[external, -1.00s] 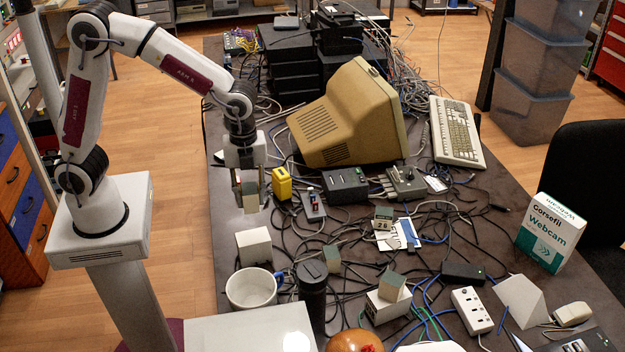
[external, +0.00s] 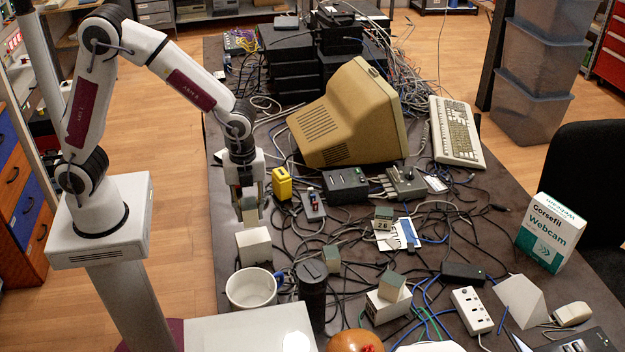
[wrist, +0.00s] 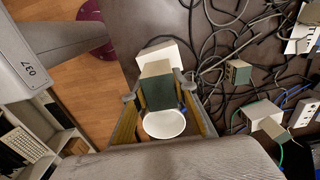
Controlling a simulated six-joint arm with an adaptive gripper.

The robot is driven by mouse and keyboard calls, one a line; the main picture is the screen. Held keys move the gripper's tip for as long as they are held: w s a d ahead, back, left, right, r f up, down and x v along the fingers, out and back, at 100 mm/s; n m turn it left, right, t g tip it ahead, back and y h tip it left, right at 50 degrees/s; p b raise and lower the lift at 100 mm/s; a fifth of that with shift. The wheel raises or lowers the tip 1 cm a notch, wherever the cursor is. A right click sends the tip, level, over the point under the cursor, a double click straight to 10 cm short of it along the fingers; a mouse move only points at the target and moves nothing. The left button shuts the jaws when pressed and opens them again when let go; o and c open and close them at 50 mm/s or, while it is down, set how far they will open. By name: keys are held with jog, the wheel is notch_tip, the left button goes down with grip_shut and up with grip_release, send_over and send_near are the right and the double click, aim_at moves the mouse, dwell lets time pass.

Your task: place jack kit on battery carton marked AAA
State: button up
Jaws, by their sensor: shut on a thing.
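My gripper (external: 249,206) is shut on a small box with beige and grey-green faces, the jack kit (wrist: 157,86). The fingers sit on both sides of it in the wrist view. A plain white carton (external: 253,246) stands on the table just below the held kit; it also shows partly behind the kit in the wrist view (wrist: 165,52). I cannot tell whether kit and carton touch. Another white carton (external: 386,307) stands farther right with a similar small box (external: 391,285) on top. No AAA marking is readable on either carton.
A white mug (external: 251,289) and a dark cylinder (external: 312,290) stand in front of the near carton. Similar small boxes (external: 332,258) (external: 384,216) stand to the right among tangled cables. A yellow block (external: 282,184) is close right of my gripper.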

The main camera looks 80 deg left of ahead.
aim_at(248, 203)
jog(key=shift+f, duration=0.95)
jog(key=shift+f, duration=1.85)
jog(key=shift+f, duration=0.15)
jog(key=o, duration=1.1)
jog(key=shift+o, duration=0.2)
notch_tip(248, 203, up, 12)
jog(key=shift+r, duration=0.2)
